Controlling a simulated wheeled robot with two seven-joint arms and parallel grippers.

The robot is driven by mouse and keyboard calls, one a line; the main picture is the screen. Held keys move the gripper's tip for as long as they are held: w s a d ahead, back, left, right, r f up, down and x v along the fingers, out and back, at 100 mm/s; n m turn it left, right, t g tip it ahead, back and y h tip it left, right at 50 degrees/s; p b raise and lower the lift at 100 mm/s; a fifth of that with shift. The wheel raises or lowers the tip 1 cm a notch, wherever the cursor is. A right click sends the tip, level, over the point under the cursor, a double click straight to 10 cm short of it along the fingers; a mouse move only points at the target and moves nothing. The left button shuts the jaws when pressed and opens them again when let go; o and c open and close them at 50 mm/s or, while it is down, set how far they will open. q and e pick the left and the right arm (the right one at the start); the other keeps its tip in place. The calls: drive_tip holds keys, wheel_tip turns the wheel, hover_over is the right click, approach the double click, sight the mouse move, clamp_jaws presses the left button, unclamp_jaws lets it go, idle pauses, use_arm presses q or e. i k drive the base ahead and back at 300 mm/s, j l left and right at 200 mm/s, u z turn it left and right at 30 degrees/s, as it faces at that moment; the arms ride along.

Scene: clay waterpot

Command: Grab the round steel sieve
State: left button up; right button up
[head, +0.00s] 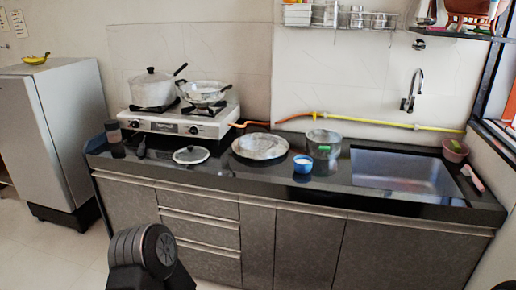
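A round, shallow steel piece with a low rim (260,146) lies flat on the black counter, right of the stove. It looks like the round steel sieve, but its mesh is too small to make out. Nothing covers it. Neither gripper shows in the head view. A dark ribbed part of my own arm (142,250) stands at the bottom left, in front of the cabinets and well apart from the sieve.
A steel pot (323,146) and a blue cup (303,164) stand right of the sieve. A lid (191,155) lies to its left. The stove (178,122) holds two pans. A sink (403,172) is at the right. The counter's front edge is clear.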

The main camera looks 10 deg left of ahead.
sight(256, 154)
drive_tip(key=i+j+z, duration=0.25)
drive_tip(key=i+j, duration=0.25)
drive_tip(key=i+j+z, duration=0.25)
drive_tip(key=i+j, duration=0.15)
drive_tip(key=j, duration=0.25)
